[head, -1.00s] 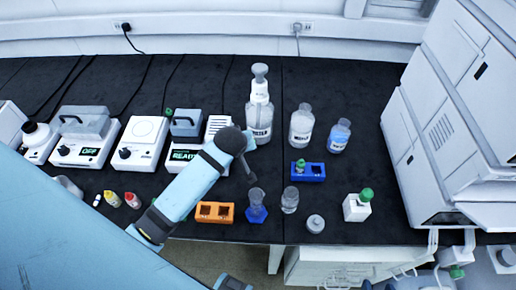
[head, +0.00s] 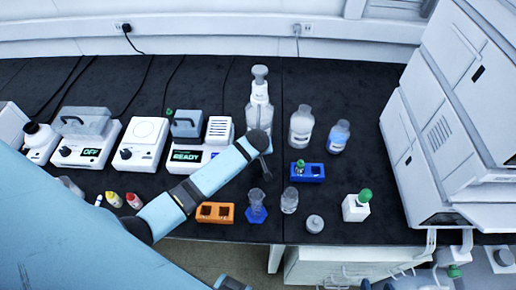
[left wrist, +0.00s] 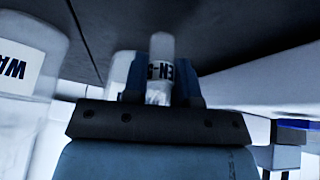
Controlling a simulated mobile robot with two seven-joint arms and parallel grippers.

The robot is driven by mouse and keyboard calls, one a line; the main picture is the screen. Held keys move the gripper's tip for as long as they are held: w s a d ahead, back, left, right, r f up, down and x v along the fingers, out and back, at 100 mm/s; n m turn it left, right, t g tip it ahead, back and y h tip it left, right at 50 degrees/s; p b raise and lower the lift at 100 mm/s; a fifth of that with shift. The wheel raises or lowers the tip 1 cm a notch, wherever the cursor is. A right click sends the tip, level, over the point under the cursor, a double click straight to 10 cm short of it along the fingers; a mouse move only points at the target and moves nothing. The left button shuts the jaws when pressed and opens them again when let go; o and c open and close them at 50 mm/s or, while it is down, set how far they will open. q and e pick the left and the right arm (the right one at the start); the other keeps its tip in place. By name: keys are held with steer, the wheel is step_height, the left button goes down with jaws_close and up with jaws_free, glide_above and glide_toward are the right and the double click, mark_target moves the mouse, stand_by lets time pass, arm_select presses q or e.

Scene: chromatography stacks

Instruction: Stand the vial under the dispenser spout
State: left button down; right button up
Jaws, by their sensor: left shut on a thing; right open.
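My left gripper (left wrist: 161,82) is shut on a small vial (left wrist: 160,48) with a white label, seen between the two dark blue fingers in the left wrist view. In the head view my left wrist covers most of this gripper and I cannot make out the vial there. The wrist is just in front of the dispenser bottle (head: 260,95), a tall clear bottle with a white pump head, and overlaps its lower part. I cannot make out the spout clearly. My right gripper (head: 377,286) is open at the bottom edge, only its fingertips showing.
Behind and right stand a clear bottle (head: 301,127) and a blue-liquid bottle (head: 339,136). A blue rack (head: 315,172), orange rack (head: 229,214), cylinder (head: 256,208) and glass vessel (head: 289,200) are near the front. A large white instrument (head: 440,130) stands right.

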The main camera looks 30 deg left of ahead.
arm_select(q)
steer(key=shift+w+r+g, duration=0.1)
steer(key=shift+w+g, duration=0.2)
steer(key=shift+g, duration=0.4)
steer(key=shift+s+f, duration=0.1)
steer(key=shift+f, duration=0.25)
arm_select(e)
steer(key=shift+r, duration=0.5)
arm_select(q)
steer(key=shift+f, duration=0.15)
arm_select(e)
steer(key=shift+f, duration=0.2)
arm_select(q)
steer(key=c, duration=0.9)
jaws_free()
arm_select(e)
steer(key=shift+r, duration=0.1)
arm_select(q)
steer(key=shift+d+r, duration=0.15)
steer(key=shift+r, duration=0.15)
steer(key=s+d, duration=0.2)
steer(key=s, duration=0.1)
steer(key=s+d, duration=0.5)
steer(key=s, duration=0.2)
steer(key=shift+d+r, duration=0.2)
steer(key=shift+r, duration=0.2)
arm_select(e)
steer(key=shift+f, duration=0.5)
